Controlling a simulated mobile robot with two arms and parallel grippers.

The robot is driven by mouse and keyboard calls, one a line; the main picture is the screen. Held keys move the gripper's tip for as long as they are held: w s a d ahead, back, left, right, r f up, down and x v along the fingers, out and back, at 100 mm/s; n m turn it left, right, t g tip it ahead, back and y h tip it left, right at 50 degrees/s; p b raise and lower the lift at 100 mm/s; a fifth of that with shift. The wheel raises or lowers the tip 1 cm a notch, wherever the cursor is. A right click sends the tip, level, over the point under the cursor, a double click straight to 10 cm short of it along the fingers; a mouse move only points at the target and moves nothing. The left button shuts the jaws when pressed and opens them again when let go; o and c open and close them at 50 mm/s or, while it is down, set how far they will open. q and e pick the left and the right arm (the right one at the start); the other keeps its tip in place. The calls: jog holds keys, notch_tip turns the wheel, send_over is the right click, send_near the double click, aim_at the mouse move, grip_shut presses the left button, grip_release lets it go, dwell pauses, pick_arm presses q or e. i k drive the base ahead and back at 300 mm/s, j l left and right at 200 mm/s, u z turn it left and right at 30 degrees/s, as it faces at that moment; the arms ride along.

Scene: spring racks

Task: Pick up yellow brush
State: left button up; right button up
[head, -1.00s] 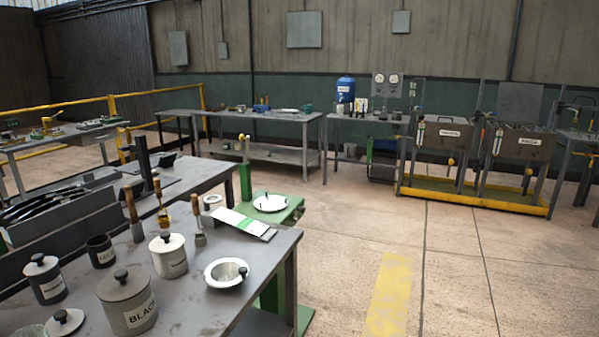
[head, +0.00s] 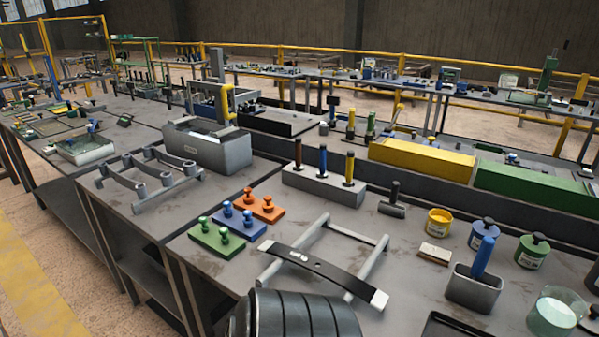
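A yellow-handled tool (head: 349,168), likely the yellow brush, stands upright in a grey block holder (head: 315,187) on the bench, right of the middle in the head view. Its lower end is hidden in the block. A blue-handled tool (head: 323,161) and a dark brown-handled tool (head: 298,153) stand in the same block to its left.
A black leaf strip (head: 310,267) lies across a grey frame in front of the holder. Green, blue and orange knobbed blocks (head: 238,222) lie to the left. A yellow pot (head: 438,222) and a grey container with a blue handle (head: 474,287) stand to the right.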

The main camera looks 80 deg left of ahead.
aim_at(348, 182)
jog(key=u, duration=2.35)
